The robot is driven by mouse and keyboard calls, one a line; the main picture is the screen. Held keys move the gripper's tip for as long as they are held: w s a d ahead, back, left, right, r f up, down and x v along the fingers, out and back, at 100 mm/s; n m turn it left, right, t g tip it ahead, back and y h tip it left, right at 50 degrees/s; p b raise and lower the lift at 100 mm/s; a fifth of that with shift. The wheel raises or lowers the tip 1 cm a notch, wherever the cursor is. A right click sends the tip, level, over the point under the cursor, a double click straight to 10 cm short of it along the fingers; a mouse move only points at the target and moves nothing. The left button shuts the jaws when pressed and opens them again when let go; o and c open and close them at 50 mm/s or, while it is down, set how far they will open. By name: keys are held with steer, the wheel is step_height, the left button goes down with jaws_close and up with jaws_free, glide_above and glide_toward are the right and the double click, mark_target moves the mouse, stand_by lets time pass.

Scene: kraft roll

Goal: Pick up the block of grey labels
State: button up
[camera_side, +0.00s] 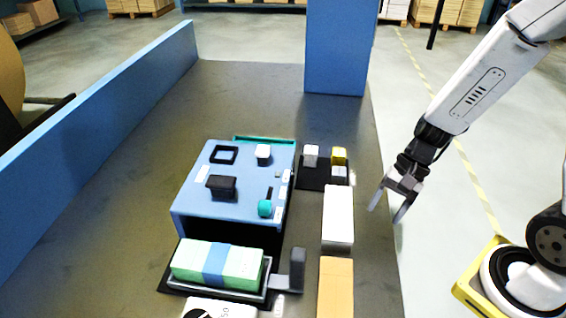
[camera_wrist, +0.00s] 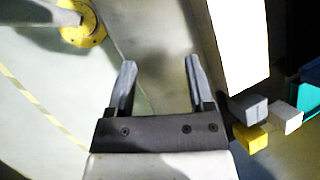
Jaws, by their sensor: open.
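The block of grey labels looks like the small grey block (camera_side: 339,172) at the front right of a dark tray (camera_side: 312,181), beside a yellow block (camera_side: 338,154) and a whitish block (camera_side: 311,153). In the wrist view the grey block (camera_wrist: 248,107) is at the right, with the yellow block (camera_wrist: 250,139) below it and the whitish block (camera_wrist: 287,117) to its right. My gripper (camera_side: 385,214) is open and empty, to the right of the tray near the bench's right edge. In the wrist view nothing is between my fingers (camera_wrist: 160,63).
A long white block (camera_side: 338,217) and an orange block (camera_side: 336,287) lie in front of the tray. A blue box (camera_side: 233,204) with small items on top stands left of it. A blue post (camera_side: 336,48) rises at the back. The bench behind the tray is clear.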

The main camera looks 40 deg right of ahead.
mark_target(338, 171)
steer(key=m+y, duration=0.1)
steer(key=w+m+t, duration=0.1)
steer(key=m, duration=0.1)
steer(key=shift+w+a+y, duration=0.15)
steer(key=shift+a+y, duration=0.15)
steer(key=shift+y, duration=0.1)
steer(key=w+m+t, duration=0.1)
steer(key=m, duration=0.1)
steer(key=w+m+t+y, duration=0.2)
steer(key=w+m, duration=0.1)
steer(key=shift+d+r+m, duration=0.3)
steer(key=shift+d, duration=0.1)
steer(key=w+d+m+t, duration=0.1)
steer(key=m, duration=0.1)
steer(key=w+d+m+t, duration=0.1)
steer(key=w+t, duration=0.1)
steer(key=w+d+m+t, duration=0.1)
steer(key=d+m+t, duration=0.1)
steer(key=shift+w+r+m, duration=0.2)
steer(key=shift+r+m, duration=0.1)
steer(key=shift+w+d+m+t, duration=0.3)
steer(key=shift+m+t, duration=0.1)
steer(key=shift+x, duration=1.3)
steer(key=shift+x, duration=2.6)
steer(key=shift+w+d, duration=0.1)
